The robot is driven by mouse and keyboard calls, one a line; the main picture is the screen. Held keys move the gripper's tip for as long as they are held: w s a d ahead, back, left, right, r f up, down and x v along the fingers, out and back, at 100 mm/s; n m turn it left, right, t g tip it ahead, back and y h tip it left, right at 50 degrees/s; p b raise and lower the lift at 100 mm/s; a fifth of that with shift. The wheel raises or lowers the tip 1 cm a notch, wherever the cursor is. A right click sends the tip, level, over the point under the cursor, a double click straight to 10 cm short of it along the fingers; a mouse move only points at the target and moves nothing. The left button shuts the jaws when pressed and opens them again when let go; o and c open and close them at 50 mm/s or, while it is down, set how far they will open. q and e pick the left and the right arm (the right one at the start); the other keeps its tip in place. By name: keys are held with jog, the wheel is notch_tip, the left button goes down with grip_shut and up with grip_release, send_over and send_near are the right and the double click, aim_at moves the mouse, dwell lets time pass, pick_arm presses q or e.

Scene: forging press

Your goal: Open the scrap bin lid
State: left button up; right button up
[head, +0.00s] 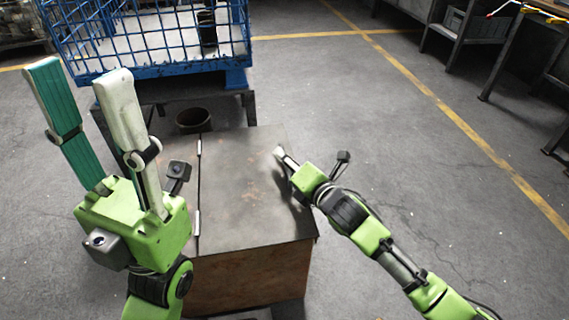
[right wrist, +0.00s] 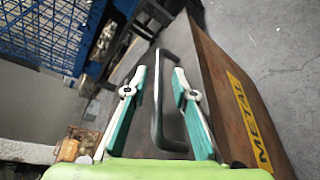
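The scrap bin (head: 250,275) is a rusty brown metal box, and in the right wrist view its side carries a yellow "METAL" label (right wrist: 248,118). Its grey lid (head: 235,215) lies flat and shut, with hinges (head: 199,147) along its left. A dark bar handle (right wrist: 158,105) shows in the right wrist view. My right gripper (head: 279,152) is at the lid's right part; its fingers (right wrist: 162,72) are apart, one on each side of the handle, with gaps visible. My left gripper (head: 82,72) is raised, open and empty, left of the lid.
A blue wire cage (head: 150,72) stands behind the bin, with a dark cylinder (head: 207,30) inside. A dark round pot or ring (head: 193,119) sits between cage and lid. Floor to the right is clear, with yellow lines (head: 450,113). Benches stand at the far right.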

jog(key=shift+w+a, duration=0.2)
jog(key=shift+w, duration=0.15)
grip_shut()
